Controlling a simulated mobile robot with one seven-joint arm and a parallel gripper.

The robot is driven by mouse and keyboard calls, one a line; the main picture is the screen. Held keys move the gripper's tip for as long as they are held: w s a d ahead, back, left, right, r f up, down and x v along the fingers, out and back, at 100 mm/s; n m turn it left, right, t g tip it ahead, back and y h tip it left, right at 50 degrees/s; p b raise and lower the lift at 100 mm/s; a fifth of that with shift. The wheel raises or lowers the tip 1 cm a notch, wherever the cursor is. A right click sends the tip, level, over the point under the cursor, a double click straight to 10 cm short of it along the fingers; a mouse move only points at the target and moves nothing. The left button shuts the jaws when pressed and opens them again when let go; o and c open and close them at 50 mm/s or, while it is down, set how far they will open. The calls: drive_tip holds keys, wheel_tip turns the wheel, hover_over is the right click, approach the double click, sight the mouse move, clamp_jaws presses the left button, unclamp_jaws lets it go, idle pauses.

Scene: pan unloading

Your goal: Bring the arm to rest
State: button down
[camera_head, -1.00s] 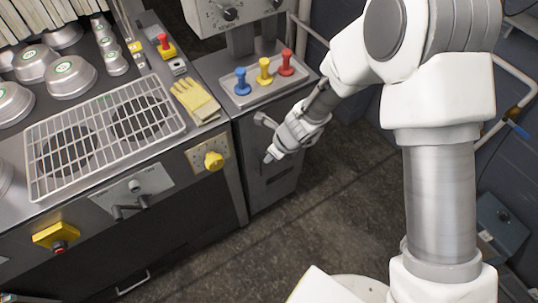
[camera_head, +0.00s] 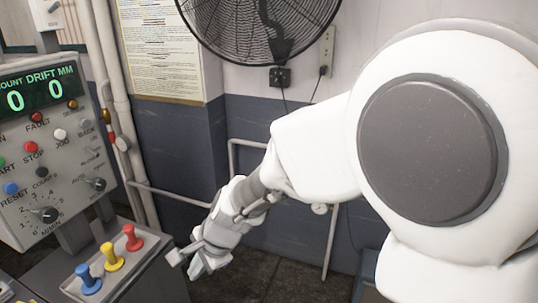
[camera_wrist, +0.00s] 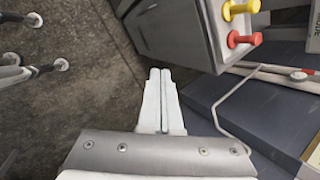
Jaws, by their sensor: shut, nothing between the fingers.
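My gripper (camera_head: 189,260) hangs at the end of my white arm in the head view, just right of the tray of coloured levers. In the wrist view my gripper (camera_wrist: 160,72) shows its two pale fingers lying together with nothing between them. The fingers are over open floor, beside the grey cabinet, and appear to touch nothing.
A control panel (camera_head: 45,150) stands at the left. In front of it are a blue lever (camera_head: 88,280), a yellow lever (camera_head: 112,257) and a red lever (camera_head: 132,238). A wall fan (camera_head: 262,25) and pipes are behind my arm.

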drive_tip(key=s+d+r+n+t+h, duration=0.1)
drive_tip(key=d+r+n, duration=0.2)
drive_tip(key=d+r, duration=0.3)
drive_tip(key=s+d+r+n+t+h, duration=0.15)
drive_tip(key=d+r, duration=0.25)
drive_tip(key=d, duration=0.5)
drive_tip(key=s+d+r+n+h, duration=0.1)
drive_tip(key=s+d+r+n, duration=0.1)
drive_tip(key=s+d, duration=0.2)
drive_tip(key=s+d+r+n+t+h, duration=0.1)
drive_tip(key=s+d, duration=0.4)
drive_tip(key=d, duration=0.5)
drive_tip(key=shift+d+r+n+h, duration=0.2)
drive_tip(key=shift+r+n+h, duration=0.3)
drive_tip(key=shift+n, duration=0.65)
drive_tip(key=shift+s+a, duration=0.1)
drive_tip(key=shift+a, duration=0.1)
